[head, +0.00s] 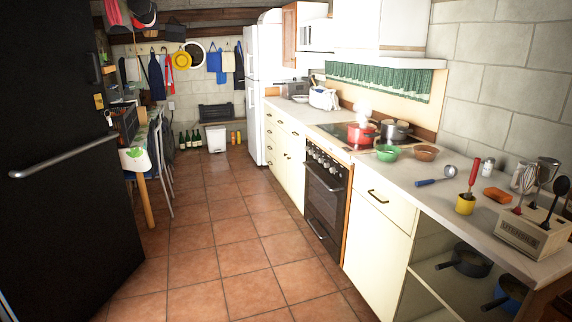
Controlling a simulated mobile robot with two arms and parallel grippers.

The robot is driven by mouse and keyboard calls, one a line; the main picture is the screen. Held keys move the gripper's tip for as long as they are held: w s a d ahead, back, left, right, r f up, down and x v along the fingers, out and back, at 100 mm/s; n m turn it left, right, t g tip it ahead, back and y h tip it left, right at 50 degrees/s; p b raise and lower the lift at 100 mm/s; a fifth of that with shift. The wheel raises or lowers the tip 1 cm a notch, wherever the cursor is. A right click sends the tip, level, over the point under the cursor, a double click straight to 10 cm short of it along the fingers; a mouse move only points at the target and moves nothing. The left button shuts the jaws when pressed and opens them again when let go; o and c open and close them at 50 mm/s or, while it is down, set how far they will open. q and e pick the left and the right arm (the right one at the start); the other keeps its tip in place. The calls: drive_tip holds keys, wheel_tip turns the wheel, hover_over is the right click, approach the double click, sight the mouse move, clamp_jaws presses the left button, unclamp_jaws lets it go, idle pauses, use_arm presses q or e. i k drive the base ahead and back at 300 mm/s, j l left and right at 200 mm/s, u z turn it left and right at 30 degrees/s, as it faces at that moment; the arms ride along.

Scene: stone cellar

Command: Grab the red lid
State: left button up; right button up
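A red pot (361,136) stands on the black hob (334,130) of the cooker, on the right side of the room. It is small in the head view, and I cannot tell a separate red lid from the pot's body. A pale, whitish shape shows just above and behind it. A dark grey pot with a lid (395,130) stands close to its right. Neither of my grippers is in view.
A green bowl (387,153) and a brown bowl (426,153) sit on the counter in front of the pots. A ladle, a yellow cup and a utensil box (531,236) are nearer. The tiled floor (225,235) is clear. A black door (60,110) stands at the left.

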sight(354, 126)
drive_tip(key=i+j+z, duration=0.1)
drive_tip(key=i, duration=1.7)
